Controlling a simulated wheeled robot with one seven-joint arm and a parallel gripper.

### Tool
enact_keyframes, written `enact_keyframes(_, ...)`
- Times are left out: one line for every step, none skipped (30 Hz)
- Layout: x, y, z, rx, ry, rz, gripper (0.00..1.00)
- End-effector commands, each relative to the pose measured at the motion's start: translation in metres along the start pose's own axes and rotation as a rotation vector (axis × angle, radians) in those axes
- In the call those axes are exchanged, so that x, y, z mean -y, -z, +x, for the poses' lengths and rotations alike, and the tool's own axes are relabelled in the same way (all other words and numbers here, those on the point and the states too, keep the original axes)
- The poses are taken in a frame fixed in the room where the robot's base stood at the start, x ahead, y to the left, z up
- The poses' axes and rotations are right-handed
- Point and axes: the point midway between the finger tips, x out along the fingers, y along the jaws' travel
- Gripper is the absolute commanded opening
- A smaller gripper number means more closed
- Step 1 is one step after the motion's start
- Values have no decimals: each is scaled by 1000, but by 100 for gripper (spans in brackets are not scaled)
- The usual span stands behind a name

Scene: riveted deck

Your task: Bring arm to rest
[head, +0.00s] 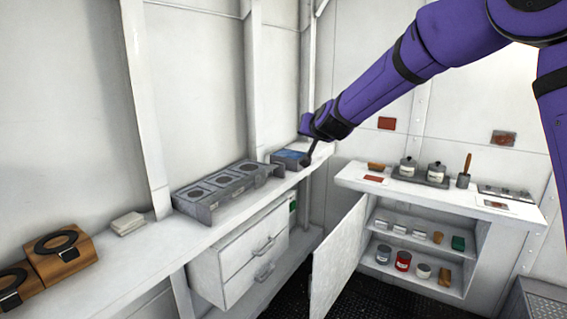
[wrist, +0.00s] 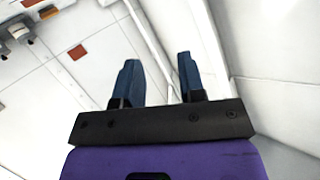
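My purple arm (head: 385,88) reaches in from the upper right in the head view, stretched toward the corner above the left shelf. My gripper shows in the wrist view (wrist: 158,82) with its two blue fingers apart and nothing between them. In the head view the gripper end is mostly hidden behind the dark wrist (head: 322,125).
A long shelf (head: 125,262) runs along the left wall with a grey rack (head: 222,188), wooden blocks (head: 58,256) and a blue-topped box (head: 290,157). A white cabinet (head: 410,190) with its door (head: 338,262) open stands at right. The dark floor (head: 375,300) shows between them.

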Motion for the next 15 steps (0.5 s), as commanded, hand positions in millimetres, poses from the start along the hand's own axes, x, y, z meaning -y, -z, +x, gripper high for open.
enact_keyframes(-3, 8, -22, 17, 5, -14, 37)
enact_keyframes(-5, 10, -33, 30, 8, -22, 37)
enact_keyframes(-8, 13, -48, 49, 9, -32, 37)
enact_keyframes(-11, 15, -59, 63, 10, -40, 37)
enact_keyframes(-13, 16, -70, 77, 10, -47, 37)
enact_keyframes(-17, 17, -86, 97, 10, -58, 37)
enact_keyframes(-19, 18, -97, 111, 10, -65, 37)
enact_keyframes(-22, 18, -109, 127, 9, -73, 37)
enact_keyframes(-26, 18, -124, 146, 6, -81, 37)
enact_keyframes(-29, 17, -136, 161, 3, -88, 37)
enact_keyframes(-33, 16, -148, 176, 0, -95, 37)
enact_keyframes(-37, 15, -163, 195, -5, -103, 37)
enact_keyframes(-41, 13, -175, 211, -9, -110, 37)
enact_keyframes(-44, 12, -187, 225, -13, -115, 37)
enact_keyframes(-49, 9, -203, 246, -20, -123, 37)
